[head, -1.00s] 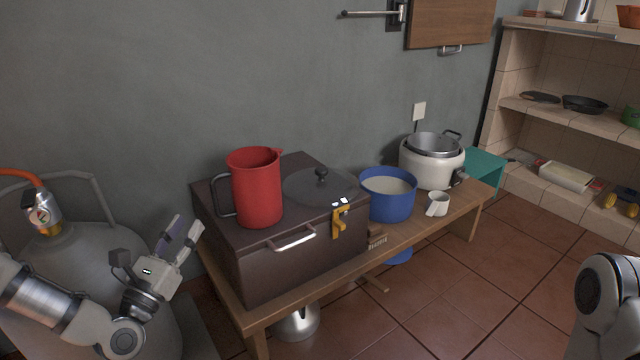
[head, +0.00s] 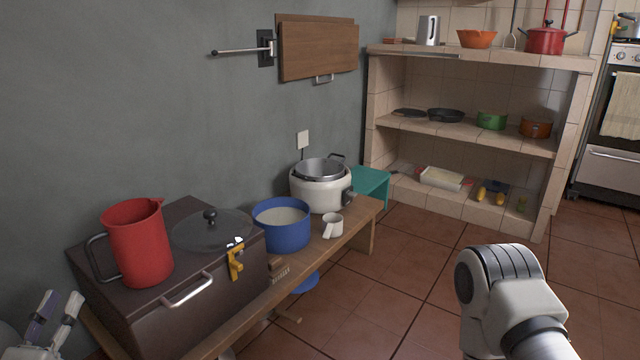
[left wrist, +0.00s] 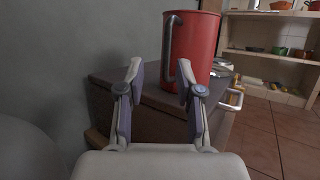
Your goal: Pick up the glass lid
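The glass lid (head: 212,231), clear with a dark knob, lies on top of the dark brown box (head: 150,322), behind and right of the red pitcher (head: 140,243). My left gripper (head: 58,306) is at the lower left of the head view, left of the box and apart from the lid. In the left wrist view my left gripper (left wrist: 158,84) is open and empty, its fingers toward the box and the red pitcher (left wrist: 196,42). A right arm link shows at the lower right of the head view; the right gripper is out of frame.
The red pitcher stands close to the lid. A yellow latch (head: 235,262) is on the box front. A blue pot (head: 283,236), white mug (head: 332,226) and white cooker (head: 320,192) stand right along the wooden bench (head: 362,222). The tiled floor (head: 395,300) in front is clear.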

